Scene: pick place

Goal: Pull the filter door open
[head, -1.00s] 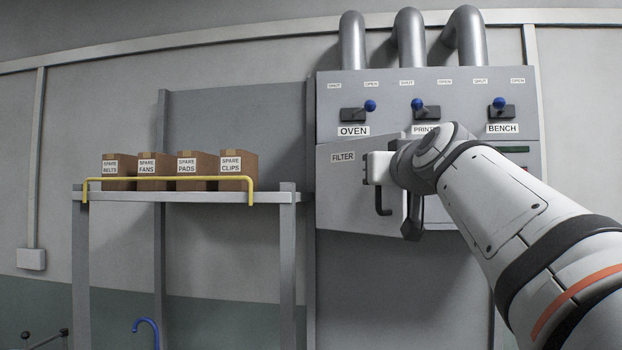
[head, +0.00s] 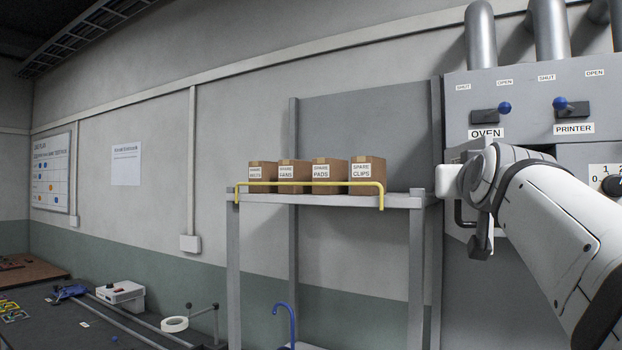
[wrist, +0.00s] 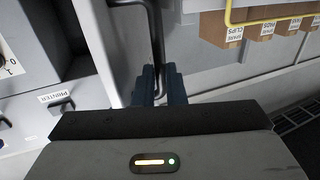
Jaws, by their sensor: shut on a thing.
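The filter door is a light grey panel with a dark bar handle. In the head view the door (head: 453,222) stands swung out from the grey cabinet, mostly hidden behind my arm; its label does not show. The handle (head: 462,213) shows just left of my wrist. In the wrist view the dark handle (wrist: 156,40) runs down between the fingers of my gripper (wrist: 160,85), which is shut on it. The door (wrist: 118,50) shows as a narrow pale panel beside the handle. The fingertips are partly hidden.
OVEN and PRINTER levers with blue knobs (head: 505,107) sit above. A shelf (head: 400,201) with a yellow rail (head: 310,184) and several boxes (head: 368,172) stands left of the door.

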